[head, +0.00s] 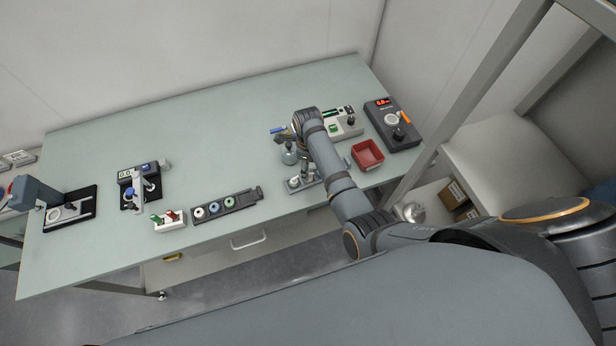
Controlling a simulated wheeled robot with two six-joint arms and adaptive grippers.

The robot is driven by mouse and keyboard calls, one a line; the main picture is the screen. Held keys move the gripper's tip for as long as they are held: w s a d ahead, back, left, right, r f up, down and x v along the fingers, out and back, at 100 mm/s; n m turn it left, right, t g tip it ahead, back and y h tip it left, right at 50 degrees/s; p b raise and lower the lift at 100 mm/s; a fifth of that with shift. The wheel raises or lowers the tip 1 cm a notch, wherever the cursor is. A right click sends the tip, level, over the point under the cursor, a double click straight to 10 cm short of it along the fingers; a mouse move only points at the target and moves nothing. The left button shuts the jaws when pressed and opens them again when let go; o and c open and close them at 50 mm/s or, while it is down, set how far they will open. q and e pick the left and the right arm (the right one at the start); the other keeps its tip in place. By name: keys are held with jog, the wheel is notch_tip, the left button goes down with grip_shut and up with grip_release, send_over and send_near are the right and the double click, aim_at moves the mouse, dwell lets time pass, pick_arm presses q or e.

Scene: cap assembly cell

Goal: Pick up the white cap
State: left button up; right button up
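A dark rack (240,201) near the front middle of the table holds a row of small round pieces. The others have bluish and greenish centres. My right arm reaches in from the right over the table. Its gripper (284,137) is right of the rack and farther back, above a small round grey-white item (289,156). Whether its fingers are open is too small to tell. My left gripper is out of view.
Close to my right arm are a small fixture (303,181), a red bin (368,154), a dark unit with a red display (393,124) and a pale box (347,126). A switch block (168,221) and gauge stand (139,187) are left. The table's back middle is clear.

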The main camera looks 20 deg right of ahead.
jog(key=f, duration=0.2)
jog(key=shift+s+f, duration=0.2)
jog(key=shift+f, duration=0.15)
notch_tip(320, 180, down, 2)
jog(key=shift+f+b, duration=0.1)
jog(key=shift+b, duration=0.85)
jog(key=shift+f+b, duration=0.3)
jog(key=shift+b, duration=0.05)
jog(key=shift+w+r, duration=0.1)
jog(key=shift+r, duration=0.05)
jog(key=shift+c, duration=0.4)
jog(key=c, duration=0.7)
